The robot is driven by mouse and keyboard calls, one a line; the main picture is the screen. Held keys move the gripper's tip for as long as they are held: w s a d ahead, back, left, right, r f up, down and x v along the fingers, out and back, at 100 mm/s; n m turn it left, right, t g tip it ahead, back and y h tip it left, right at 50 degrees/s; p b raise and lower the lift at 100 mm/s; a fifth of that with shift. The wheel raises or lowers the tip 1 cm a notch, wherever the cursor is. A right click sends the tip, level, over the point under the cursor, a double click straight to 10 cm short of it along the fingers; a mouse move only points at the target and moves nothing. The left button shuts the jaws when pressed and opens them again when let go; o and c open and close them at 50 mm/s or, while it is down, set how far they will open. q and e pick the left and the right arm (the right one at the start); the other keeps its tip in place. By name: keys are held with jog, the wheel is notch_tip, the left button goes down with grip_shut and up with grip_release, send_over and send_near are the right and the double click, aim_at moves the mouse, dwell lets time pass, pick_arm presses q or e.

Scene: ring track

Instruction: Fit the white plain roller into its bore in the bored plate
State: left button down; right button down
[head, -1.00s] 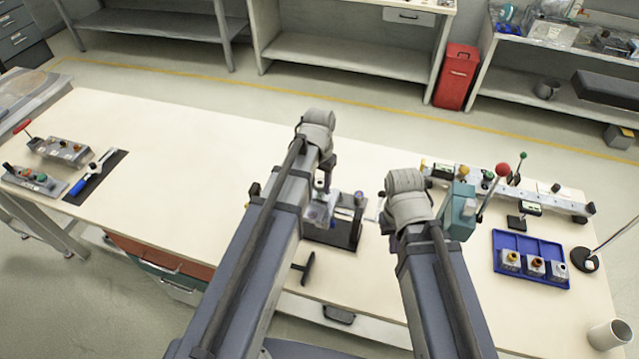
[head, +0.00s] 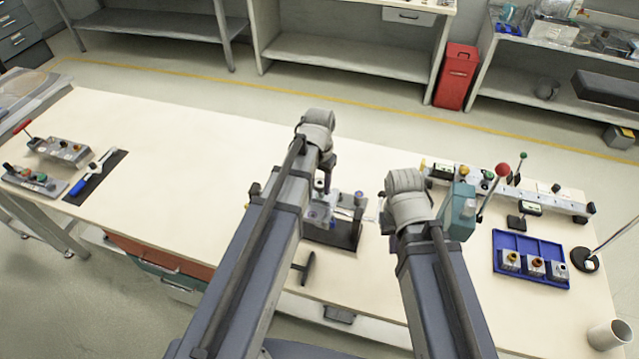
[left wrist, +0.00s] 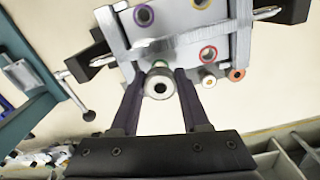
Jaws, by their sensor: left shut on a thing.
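My left gripper (left wrist: 160,98) is shut on a pale roller (left wrist: 158,88) with a dark hole in its end, which looks like the white plain roller. The roller is in front of the lower edge of the grey bored plate (left wrist: 178,22) in the left wrist view. A green ring shows partly behind the roller; I cannot tell whether the roller touches the plate. Purple, red and orange rings mark other bores. In the head view the plate (head: 347,199) sits in a dark holder, partly hidden by my left arm. My right gripper is hidden behind its own wrist.
A blue tray (head: 530,242) with several small parts stands right. Behind it lies a long rail (head: 540,200) with knobs. A red-knobbed lever and a lamp-like stand (head: 584,260) rise nearby. The table's left middle is clear. Two small round parts (left wrist: 207,81) show beside the held roller.

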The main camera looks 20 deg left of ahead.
pick_arm(q)
jog(key=shift+f+b, duration=1.35)
jog(key=shift+c, duration=1.5)
grip_release()
jog(key=shift+d, duration=0.1)
jog(key=shift+r, duration=0.15)
jog(key=shift+r+p, duration=0.25)
jog(key=shift+p, duration=0.2)
notch_tip(320, 180, up, 7)
jog(key=p, duration=0.7)
jog(key=shift+r, duration=0.1)
jog(key=shift+a, duration=0.2)
